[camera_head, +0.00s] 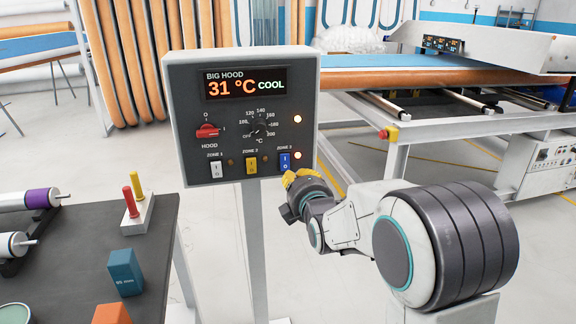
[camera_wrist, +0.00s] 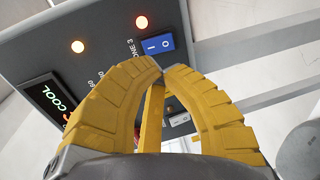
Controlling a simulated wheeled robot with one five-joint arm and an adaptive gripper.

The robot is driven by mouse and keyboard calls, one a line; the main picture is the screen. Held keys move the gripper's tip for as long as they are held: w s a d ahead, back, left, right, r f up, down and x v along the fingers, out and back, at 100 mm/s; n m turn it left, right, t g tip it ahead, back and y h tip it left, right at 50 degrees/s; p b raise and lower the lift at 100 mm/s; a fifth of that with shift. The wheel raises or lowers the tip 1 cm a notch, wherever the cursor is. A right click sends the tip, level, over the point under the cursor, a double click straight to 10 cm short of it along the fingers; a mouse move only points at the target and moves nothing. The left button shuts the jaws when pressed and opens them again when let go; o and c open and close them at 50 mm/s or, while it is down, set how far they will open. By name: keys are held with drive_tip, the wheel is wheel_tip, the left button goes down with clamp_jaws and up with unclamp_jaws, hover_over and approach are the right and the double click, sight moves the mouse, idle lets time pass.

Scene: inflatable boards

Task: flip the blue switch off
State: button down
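The blue switch (camera_head: 285,161), marked I and O, sits under the ZONE 3 label at the lower right of the grey control box (camera_head: 186,98). The lamp (camera_head: 297,156) beside it glows orange. In the wrist view the blue switch (camera_wrist: 157,45) shows just beyond my fingertips; which side is pressed in is hard to tell. My gripper (camera_head: 291,178) is just below and in front of the switch in the head view. In the wrist view its yellow fingers (camera_wrist: 165,72) meet at the tips with nothing between them. Contact with the switch does not show.
A white switch (camera_head: 216,169) and a yellow switch (camera_head: 251,165) sit left of the blue one, with unlit lamps. A dark table (camera_head: 75,250) stands at left. A large machine (camera_head: 450,77) is behind.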

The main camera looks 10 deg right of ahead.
sight(286, 164)
drive_tip(key=w, duration=0.5)
drive_tip(key=w+f, duration=0.1)
drive_tip(key=w, duration=0.2)
drive_tip(key=shift+w+f+p, duration=0.1)
drive_tip(key=shift+w+p, duration=0.1)
drive_tip(key=shift+p, duration=0.2)
drive_tip(key=shift+f, duration=0.1)
